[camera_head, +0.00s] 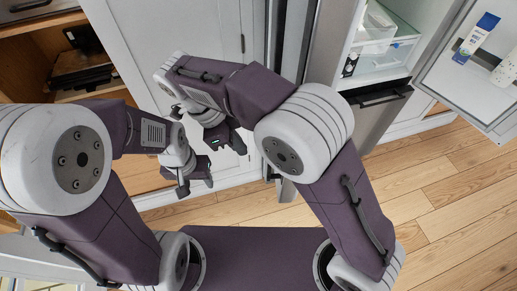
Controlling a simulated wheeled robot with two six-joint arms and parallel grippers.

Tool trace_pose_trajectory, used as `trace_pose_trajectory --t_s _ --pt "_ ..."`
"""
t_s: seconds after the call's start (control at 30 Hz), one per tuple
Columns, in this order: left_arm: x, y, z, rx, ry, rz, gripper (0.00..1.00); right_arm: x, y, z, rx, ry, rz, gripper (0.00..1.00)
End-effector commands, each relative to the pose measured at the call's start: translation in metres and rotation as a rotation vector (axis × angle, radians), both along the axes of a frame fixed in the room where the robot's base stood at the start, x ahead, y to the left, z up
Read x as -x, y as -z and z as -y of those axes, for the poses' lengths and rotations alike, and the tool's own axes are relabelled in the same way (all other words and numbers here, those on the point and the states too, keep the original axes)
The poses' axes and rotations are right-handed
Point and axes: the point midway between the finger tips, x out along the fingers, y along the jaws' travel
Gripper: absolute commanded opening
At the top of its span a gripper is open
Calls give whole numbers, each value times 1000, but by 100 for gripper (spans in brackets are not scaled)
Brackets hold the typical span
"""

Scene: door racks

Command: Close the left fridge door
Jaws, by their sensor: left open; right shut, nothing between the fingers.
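The left fridge door (328,38) appears as a tall grey metal panel at the top centre, seen nearly edge-on and standing open beside the lit fridge interior (382,66). My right arm covers its lower part. My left gripper (197,186) is open and empty, left of the door, in front of a pale cabinet panel. My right gripper (238,146) is shut and empty, just above and right of the left one, also left of the door. Neither gripper visibly touches the door.
The right fridge door (470,88) stands open at the far right, with a blue-and-white tube (476,38) and a pale bottle (506,68) on its shelf. An open wooden cabinet (35,62) holds dark items at the upper left. Wood floor (450,215) is clear at the lower right.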

Motion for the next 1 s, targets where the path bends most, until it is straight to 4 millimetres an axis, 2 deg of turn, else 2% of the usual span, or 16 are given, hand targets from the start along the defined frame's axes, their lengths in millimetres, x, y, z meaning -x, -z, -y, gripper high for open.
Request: trace_pose_trajectory --t_s 0.1,0.23,0.4,1.0 --pt "0 1 0 0 0 0 52 0 23 10 2 1 -3 0" --pt "0 -5 0 0 0 0 52 -2 20 32 0 2 1 0" --pt "0 -7 0 0 0 0 52 -4 21 47 0 1 0 0" --pt "0 -5 0 0 0 0 52 -3 22 51 -1 -17 0 0"
